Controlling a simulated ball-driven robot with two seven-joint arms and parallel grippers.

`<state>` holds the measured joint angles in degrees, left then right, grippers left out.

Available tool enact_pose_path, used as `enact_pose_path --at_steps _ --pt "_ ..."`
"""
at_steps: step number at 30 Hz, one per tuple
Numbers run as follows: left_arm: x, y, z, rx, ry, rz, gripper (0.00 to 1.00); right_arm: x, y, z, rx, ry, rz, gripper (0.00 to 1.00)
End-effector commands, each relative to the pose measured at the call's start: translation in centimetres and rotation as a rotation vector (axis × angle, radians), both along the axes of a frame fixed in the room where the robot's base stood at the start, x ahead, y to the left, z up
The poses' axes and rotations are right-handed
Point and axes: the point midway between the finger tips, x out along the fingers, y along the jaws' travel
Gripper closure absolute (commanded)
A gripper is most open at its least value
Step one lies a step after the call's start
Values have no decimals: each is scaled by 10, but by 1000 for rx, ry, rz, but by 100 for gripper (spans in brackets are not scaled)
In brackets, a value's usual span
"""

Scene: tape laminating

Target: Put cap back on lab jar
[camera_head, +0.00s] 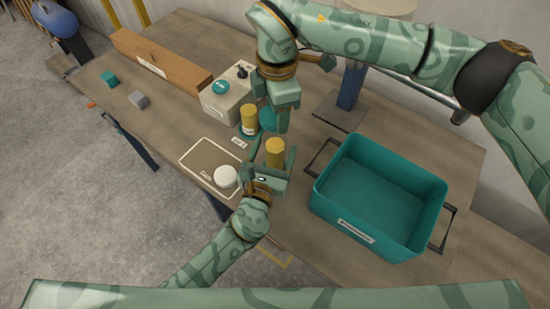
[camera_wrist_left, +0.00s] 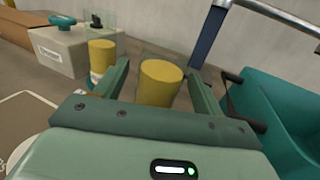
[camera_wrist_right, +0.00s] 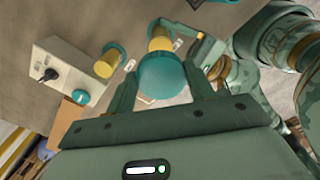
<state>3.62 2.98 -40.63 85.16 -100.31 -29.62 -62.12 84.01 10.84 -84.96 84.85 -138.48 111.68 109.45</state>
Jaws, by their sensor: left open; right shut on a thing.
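A yellow jar (camera_head: 275,148) stands between the spread fingers of my open left gripper (camera_head: 273,158); it also shows in the left wrist view (camera_wrist_left: 160,84). I cannot tell whether a finger touches it. My right gripper (camera_head: 273,122) is shut on a round teal cap (camera_wrist_right: 165,78), held in the air just beyond that jar. The cap is largely hidden by the fingers in the head view. A second yellow jar (camera_head: 249,118) with a teal base stands to the left. A round white cap (camera_head: 225,176) lies on the caps mat (camera_head: 199,157).
A pale box (camera_head: 218,105) with a teal button and black knob stands behind the jars. A large teal bin (camera_head: 380,195) stands at the right. A long cardboard box (camera_head: 160,60) and two small blocks are at the far left. The table's left part is mostly clear.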

Motion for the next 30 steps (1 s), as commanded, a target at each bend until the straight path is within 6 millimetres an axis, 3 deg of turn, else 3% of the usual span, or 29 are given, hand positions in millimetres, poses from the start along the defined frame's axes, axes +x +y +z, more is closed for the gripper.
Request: enact_pose_path --at_steps 13,14,21,26,30 --pt "11 -3 0 0 0 1 31 0 0 0 0 0 0 68" --pt "11 -3 0 0 0 1 34 0 0 0 0 0 0 68" --pt "11 -3 0 0 0 1 98 0 0 0 0 0 0 68" --pt "11 -3 0 0 0 1 98 0 0 -6 0 1 0 68" --pt "10 -3 0 0 0 0 98 -1 0 -25 -1 4 0 68"
